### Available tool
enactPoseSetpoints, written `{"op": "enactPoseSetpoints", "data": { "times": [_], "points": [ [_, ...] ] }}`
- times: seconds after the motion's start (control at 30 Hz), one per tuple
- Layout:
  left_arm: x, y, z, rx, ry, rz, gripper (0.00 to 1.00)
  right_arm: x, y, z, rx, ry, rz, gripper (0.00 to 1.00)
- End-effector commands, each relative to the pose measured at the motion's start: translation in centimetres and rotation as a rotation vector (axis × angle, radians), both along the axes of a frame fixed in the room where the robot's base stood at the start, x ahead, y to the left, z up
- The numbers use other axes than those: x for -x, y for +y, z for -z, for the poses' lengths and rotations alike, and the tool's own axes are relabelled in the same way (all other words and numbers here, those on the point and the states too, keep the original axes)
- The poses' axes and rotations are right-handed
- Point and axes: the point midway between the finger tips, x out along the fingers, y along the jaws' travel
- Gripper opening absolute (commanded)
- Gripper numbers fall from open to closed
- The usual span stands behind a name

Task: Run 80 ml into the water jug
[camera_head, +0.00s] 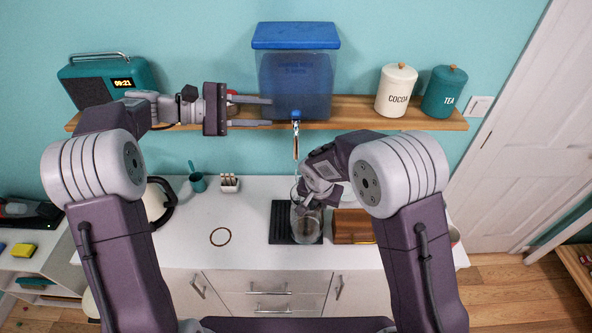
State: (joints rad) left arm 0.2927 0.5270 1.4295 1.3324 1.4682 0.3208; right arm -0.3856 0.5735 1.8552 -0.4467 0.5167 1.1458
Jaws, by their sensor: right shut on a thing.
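The blue-lidded water dispenser (296,80) stands on the wooden shelf. Its tap (296,118) hangs over the shelf's front edge, and a thin pale line shows below it; I cannot tell surely whether it is running water. The clear water jug (307,228) is below the tap, over the black ribbed mat (282,222); its water level cannot be read. My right gripper (311,200) is shut on the jug and hides part of it. My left gripper (270,111) is open and empty, its fingers pointing right, just left of the tap.
A teal radio clock (142,76) is at the shelf's left; cocoa (396,92) and tea (444,92) canisters are at its right. On the counter are a wooden box (352,227), a ring (220,237), a small rack (229,184) and a kettle (158,200). The counter's left-middle is mostly clear.

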Motion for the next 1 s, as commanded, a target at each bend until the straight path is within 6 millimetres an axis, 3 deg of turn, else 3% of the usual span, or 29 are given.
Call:
{"op": "enactPoseSetpoints", "data": {
  "times": [0.13,0.37,0.5,0.53,0.67,0.77,0.9,1.0],
  "points": [
    [0.0,0.0,0.0,0.000,0.000,0.000,0.33,1.7,-1.1,-0.2,-0.003,-0.004,0.001,0.00],
    [0.0,0.0,0.0,0.000,0.000,0.000,0.33,1.9,-1.2,-0.2,-0.003,-0.005,0.001,0.00],
    [0.1,0.0,-0.1,0.018,0.051,-0.008,0.00,2.0,-1.2,0.0,-0.001,-0.001,0.001,0.00],
    [0.3,-0.1,-0.1,0.033,0.089,-0.012,0.00,2.0,-1.2,0.0,-0.002,-0.002,0.000,0.00],
    [2.2,-0.9,-0.9,0.178,0.414,-0.004,0.00,1.9,-1.2,-0.1,-0.001,-0.003,0.000,0.00],
    [3.5,-0.9,0.2,0.331,0.792,0.015,0.00,1.9,-1.2,-0.1,-0.002,-0.003,0.000,0.00],
    [4.4,1.1,3.8,0.555,1.321,0.055,0.00,1.9,-1.2,-0.1,-0.002,-0.004,0.000,0.00],
    [4.3,2.7,6.5,0.657,1.473,0.064,0.00,1.9,-1.2,-0.1,-0.002,-0.004,0.000,0.00]
  ]
}}
